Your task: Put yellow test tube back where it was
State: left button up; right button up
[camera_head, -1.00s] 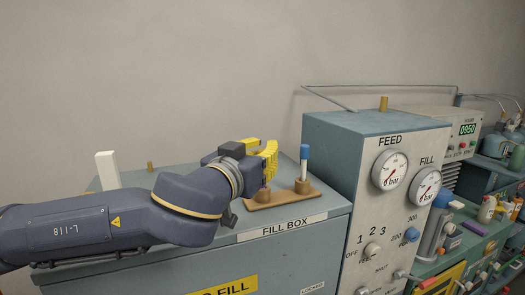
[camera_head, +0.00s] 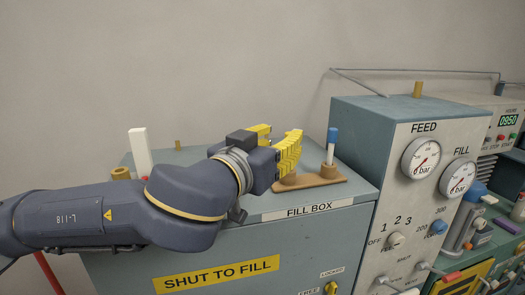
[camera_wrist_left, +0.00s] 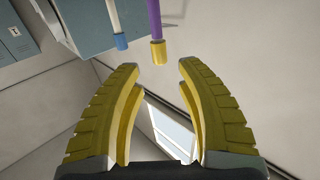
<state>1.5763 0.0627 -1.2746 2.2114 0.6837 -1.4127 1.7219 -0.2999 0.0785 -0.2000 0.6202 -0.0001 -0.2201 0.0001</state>
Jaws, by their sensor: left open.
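The yellow-capped test tube, with a purple body (camera_wrist_left: 154,22) and yellow cap (camera_wrist_left: 158,53), shows in the left wrist view just beyond and between my fingertips, apart from both. In the head view it is hidden behind my gripper. My left gripper (camera_head: 280,138) is open and empty over the left end of a brown two-socket stand (camera_head: 328,184) on the fill box. The same open fingers (camera_wrist_left: 158,67) show in the wrist view. A white tube with a blue cap (camera_head: 332,135) stands upright in the right socket. My right gripper is not in view.
The fill box (camera_head: 310,232) has a white block (camera_head: 140,150) and a brown ring-shaped socket (camera_head: 121,174) at its left. The gauge cabinet (camera_head: 385,125) rises close on the right of the stand. The wall is behind.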

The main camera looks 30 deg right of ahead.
pick_arm(q)
jog(key=v, duration=0.7)
dwell(0.4)
